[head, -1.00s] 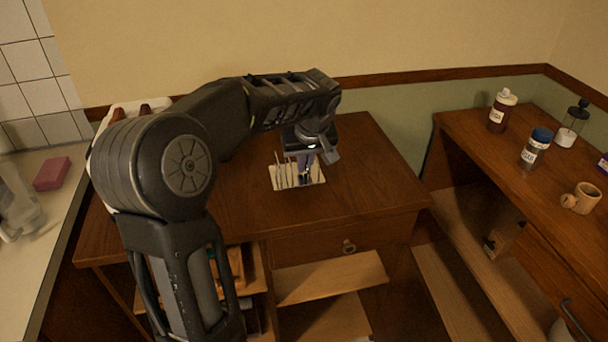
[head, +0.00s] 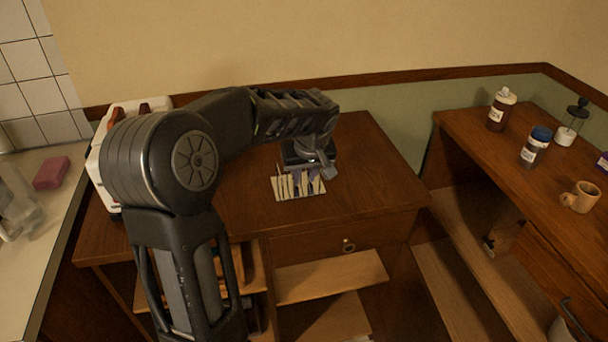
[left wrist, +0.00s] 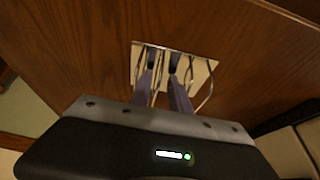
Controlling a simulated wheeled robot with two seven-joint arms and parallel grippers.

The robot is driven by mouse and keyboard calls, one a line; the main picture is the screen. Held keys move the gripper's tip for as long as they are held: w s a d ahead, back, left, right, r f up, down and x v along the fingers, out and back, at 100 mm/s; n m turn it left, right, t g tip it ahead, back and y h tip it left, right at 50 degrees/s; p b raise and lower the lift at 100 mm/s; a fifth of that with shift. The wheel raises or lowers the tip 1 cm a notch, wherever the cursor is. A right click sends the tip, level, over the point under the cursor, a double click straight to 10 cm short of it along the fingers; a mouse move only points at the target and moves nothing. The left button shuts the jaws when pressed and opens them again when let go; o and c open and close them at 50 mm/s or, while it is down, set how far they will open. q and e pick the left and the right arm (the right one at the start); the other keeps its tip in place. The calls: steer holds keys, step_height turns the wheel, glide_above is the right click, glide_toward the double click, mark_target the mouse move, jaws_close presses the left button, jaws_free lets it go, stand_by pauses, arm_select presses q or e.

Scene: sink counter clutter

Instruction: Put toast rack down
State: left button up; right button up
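The toast rack (head: 284,188) is a small pale rack with several upright dividers, over the brown wooden counter (head: 235,200) near its front. My left gripper (head: 309,172) reaches down on it from behind. In the left wrist view the two fingers (left wrist: 163,68) stand a little apart on the middle of the rack (left wrist: 203,75), with part of it between them, and seem shut on it. The rack is at or just above the wood; I cannot tell whether it touches. The fingertips are partly hidden among the dividers. My right gripper is not in view.
A white appliance with brown slots (head: 108,125) stands at the counter's back left, partly behind my arm. A pink sponge (head: 51,172) lies on the sink counter. Bottles (head: 536,147) and a mug (head: 581,197) stand on the right counter. The wood right of the rack is clear.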

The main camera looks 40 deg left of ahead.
arm_select(q)
steer(key=shift+d+r, duration=0.1)
steer(key=shift+r, duration=0.25)
steer(key=v, duration=1.1)
steer(key=shift+r, duration=0.2)
steer(key=shift+d+f, duration=0.1)
steer(key=shift+d, duration=0.05)
